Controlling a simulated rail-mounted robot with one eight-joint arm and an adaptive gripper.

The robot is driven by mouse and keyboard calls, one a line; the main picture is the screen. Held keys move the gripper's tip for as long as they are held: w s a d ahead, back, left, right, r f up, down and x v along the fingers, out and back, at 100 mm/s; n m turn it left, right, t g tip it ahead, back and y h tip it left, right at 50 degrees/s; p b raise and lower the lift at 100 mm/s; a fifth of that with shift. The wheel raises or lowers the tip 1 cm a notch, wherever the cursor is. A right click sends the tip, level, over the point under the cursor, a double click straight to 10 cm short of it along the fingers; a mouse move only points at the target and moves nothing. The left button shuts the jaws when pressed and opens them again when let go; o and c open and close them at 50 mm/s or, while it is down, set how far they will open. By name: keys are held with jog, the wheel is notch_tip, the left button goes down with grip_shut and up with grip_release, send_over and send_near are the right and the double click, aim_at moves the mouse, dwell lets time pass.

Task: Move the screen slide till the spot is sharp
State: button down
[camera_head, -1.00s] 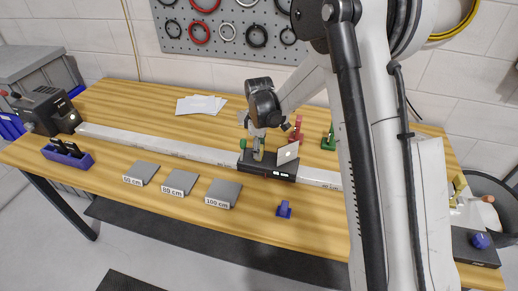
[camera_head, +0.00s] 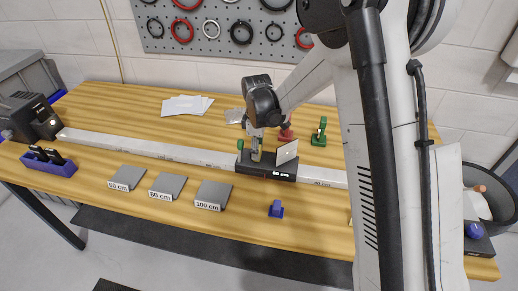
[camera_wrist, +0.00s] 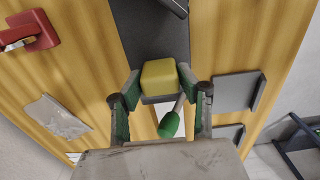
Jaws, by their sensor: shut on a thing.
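The screen slide (camera_head: 265,172) is a black carriage on the long pale rail (camera_head: 180,152), with a lit readout on its front. Its tilted white screen (camera_head: 287,152) stands at its right end; a spot there is too small to judge for sharpness. My gripper (camera_head: 256,155) reaches down onto the slide. In the wrist view my gripper (camera_wrist: 160,92) is shut on the slide's yellow block (camera_wrist: 160,76), with one finger on each side. A green knob (camera_wrist: 169,125) shows between the fingers. The black lamp (camera_head: 35,115) stands at the rail's left end.
Grey distance cards (camera_head: 168,186) lie in front of the rail, left of the slide, with a small blue block (camera_head: 276,209) to their right. A red stand (camera_head: 287,132) and a green stand (camera_head: 319,132) are behind the rail. A blue holder (camera_head: 50,162) sits near the lamp.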

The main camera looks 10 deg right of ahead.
jog(key=c, duration=1.2)
grip_release()
jog(key=shift+a, duration=0.1)
jog(key=shift+o, duration=0.2)
notch_tip(320, 180, up, 12)
jog(key=shift+r, duration=0.1)
jog(key=s+d+r+m+t+b, duration=0.2)
jog(key=s+d+r+m, duration=0.15)
jog(key=s, duration=0.35)
jog(key=s+d+r+m+t+b, duration=0.1)
jog(key=s+d+r+m+b, duration=0.2)
jog(key=s, duration=0.5)
jog(key=s+d+f+m+t+b, duration=0.1)
jog(key=s+d+f+m+t, duration=0.1)
jog(key=s, duration=0.5)
jog(key=s+d+f+m+t, duration=0.2)
jog(key=s+m, duration=0.3)
jog(key=s, duration=0.3)
jog(key=shift+d+b, duration=0.35)
jog(key=shift+d, duration=0.15)
